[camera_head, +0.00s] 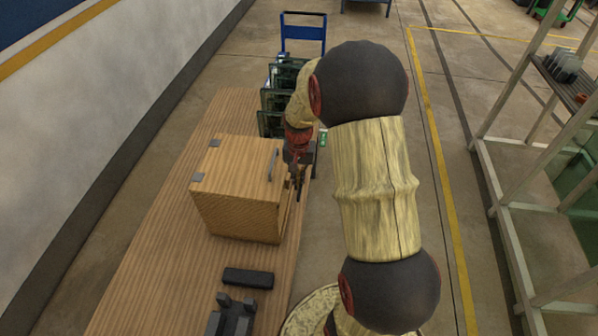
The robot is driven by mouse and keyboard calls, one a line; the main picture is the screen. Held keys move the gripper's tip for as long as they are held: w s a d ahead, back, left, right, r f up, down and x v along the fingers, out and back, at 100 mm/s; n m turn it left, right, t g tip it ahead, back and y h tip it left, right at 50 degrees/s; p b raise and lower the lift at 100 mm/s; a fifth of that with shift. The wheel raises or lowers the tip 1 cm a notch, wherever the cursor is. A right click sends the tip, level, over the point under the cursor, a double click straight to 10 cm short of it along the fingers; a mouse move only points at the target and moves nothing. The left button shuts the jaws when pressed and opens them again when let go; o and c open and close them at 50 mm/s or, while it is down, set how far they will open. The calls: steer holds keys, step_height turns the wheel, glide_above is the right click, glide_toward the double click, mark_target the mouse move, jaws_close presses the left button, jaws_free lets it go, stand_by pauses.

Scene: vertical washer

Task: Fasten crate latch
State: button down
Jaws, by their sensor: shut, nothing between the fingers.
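A wooden crate (235,185) stands on the long wooden table. Two dark hinges (197,177) show at the left of its lid, and a dark handle (274,164) is at the lid's right side. The crate's right face is seen at a steep angle, and a latch there cannot be made out clearly. My gripper (298,194) is shut and empty, pointing down just right of the crate's right face. I cannot tell whether its tips touch the crate. My arm hides the area just behind and right of the gripper.
On the wooden table (150,265), a dark block (248,278) and a dark bracket-like part (231,316) lie in front of the crate. A blue cart (303,32) with green crates (272,98) stands behind. A metal shelf rack (505,205) is at the right. A wall runs along the left.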

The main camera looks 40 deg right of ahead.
steer(key=shift+f, duration=0.4)
steer(key=shift+f+b, duration=0.1)
steer(key=shift+b, duration=0.2)
steer(key=shift+f+b, duration=0.1)
steer(key=shift+b, duration=0.25)
steer(key=shift+s+a, duration=0.1)
steer(key=shift+s, duration=0.05)
